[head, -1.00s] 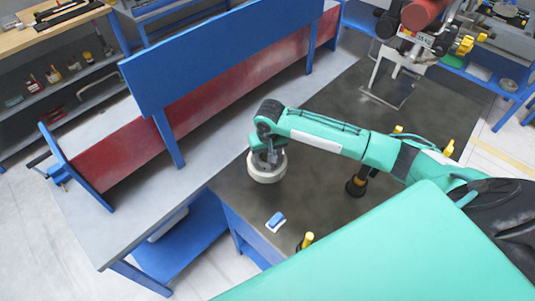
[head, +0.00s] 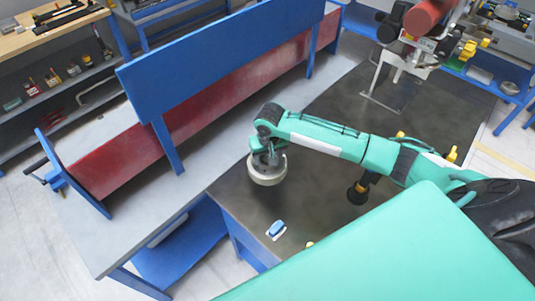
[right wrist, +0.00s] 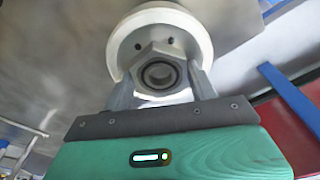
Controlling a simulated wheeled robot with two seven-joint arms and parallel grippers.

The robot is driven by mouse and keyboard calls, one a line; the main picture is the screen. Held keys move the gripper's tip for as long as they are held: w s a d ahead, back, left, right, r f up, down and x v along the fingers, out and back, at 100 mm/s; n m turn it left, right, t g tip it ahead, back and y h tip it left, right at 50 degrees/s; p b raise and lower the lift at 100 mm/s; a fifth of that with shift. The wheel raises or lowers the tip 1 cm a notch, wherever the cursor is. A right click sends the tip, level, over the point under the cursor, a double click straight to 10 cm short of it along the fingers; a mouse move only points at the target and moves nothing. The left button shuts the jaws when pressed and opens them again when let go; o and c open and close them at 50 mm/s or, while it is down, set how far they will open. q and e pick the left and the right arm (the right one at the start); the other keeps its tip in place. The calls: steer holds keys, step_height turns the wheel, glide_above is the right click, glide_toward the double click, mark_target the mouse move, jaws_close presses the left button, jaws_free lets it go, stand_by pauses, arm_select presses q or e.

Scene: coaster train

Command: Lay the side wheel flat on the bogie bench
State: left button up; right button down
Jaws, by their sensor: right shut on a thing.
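The side wheel is a pale grey-white disc with a rim (head: 267,180), under my right gripper (head: 268,158) in the head view. It is near the left edge of the dark-topped bench (head: 310,205), which I take for the bogie bench. The wheel looks about level; I cannot tell whether it touches the top. In the right wrist view, the fingers of my right gripper (right wrist: 162,95) are shut on the wheel's nut-shaped hub (right wrist: 160,73), with the white rim (right wrist: 120,50) beyond. My left gripper is not in view.
A blue block (head: 276,228) lies near the dark top's front edge. A black, yellow-topped post (head: 357,192) stands under my right arm. A grey bench (head: 150,215) with a blue and red backboard (head: 220,60) adjoins on the left. A metal frame (head: 392,80) stands at the back.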

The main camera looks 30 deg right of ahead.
steer(key=shift+w+f, duration=0.1)
steer(key=shift+f, duration=0.8)
steer(key=shift+f+b, duration=0.65)
steer(key=shift+f, duration=2.3)
steer(key=shift+f, duration=0.45)
steer(key=c, duration=0.6)
jaws_free()
steer(key=shift+o, duration=1.1)
steer(key=shift+s+f, duration=0.25)
step_height(320, 180, up, 3)
steer(key=shift+f+p, duration=0.1)
steer(key=shift+p, duration=0.7)
steer(key=r, duration=0.3)
steer(key=s+r, duration=0.1)
steer(key=r, duration=0.7)
steer(key=shift+s+a+r, duration=0.15)
steer(key=shift+s+a, duration=0.05)
steer(key=shift+s, duration=0.05)
